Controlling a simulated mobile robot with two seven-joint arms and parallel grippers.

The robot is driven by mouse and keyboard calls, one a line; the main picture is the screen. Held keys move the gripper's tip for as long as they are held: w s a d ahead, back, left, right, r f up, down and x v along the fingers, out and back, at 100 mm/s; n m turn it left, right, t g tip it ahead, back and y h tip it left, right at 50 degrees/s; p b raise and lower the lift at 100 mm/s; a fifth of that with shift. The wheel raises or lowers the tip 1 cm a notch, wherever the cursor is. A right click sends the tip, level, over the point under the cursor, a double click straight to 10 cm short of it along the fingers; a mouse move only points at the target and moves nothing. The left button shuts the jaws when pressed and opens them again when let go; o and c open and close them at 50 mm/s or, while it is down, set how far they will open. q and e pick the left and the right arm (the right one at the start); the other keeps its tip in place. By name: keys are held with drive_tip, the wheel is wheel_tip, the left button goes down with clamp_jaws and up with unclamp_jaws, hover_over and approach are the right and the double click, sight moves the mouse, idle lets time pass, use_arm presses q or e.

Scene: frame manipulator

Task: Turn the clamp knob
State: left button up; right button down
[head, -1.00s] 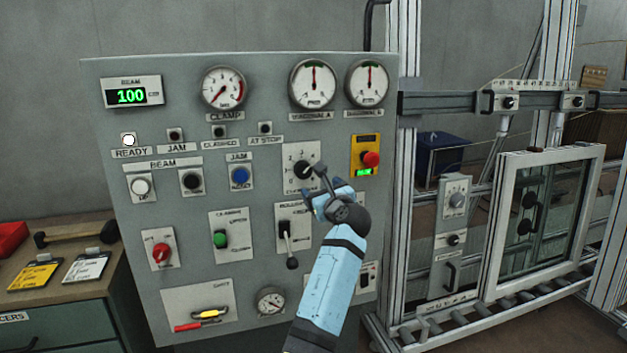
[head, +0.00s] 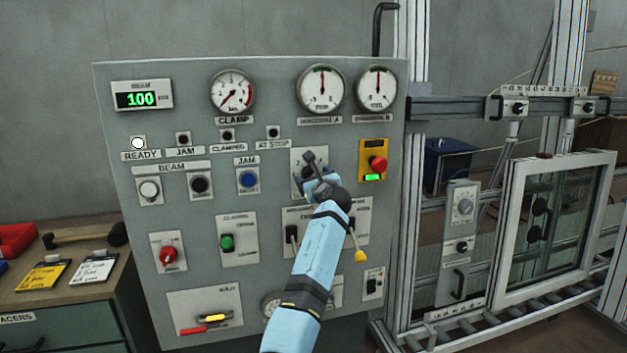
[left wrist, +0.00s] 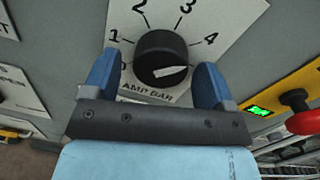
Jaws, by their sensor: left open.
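The clamp knob (left wrist: 161,58) is a black round knob with a white pointer, on a white dial plate numbered up to 4, in the left wrist view. In the head view the dial plate (head: 297,157) is partly hidden behind my left gripper (head: 313,168). In the left wrist view the blue fingers of my left gripper (left wrist: 157,85) are open, one on each side of the knob. I cannot tell whether they touch it. The white pointer slants to the right. The clamp gauge (head: 233,91) has its needle at the low left. My right gripper is not in view.
The grey panel (head: 120,85) carries several other controls close by. A red emergency button (head: 377,164) on a yellow plate is just right of the dial. A lever with a yellow end (head: 361,256) sticks out below. A frame with rollers (head: 490,326) stands at the right.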

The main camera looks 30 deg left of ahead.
use_arm(q)
drive_tip(key=c, duration=0.9)
drive_tip(key=shift+c, duration=0.2)
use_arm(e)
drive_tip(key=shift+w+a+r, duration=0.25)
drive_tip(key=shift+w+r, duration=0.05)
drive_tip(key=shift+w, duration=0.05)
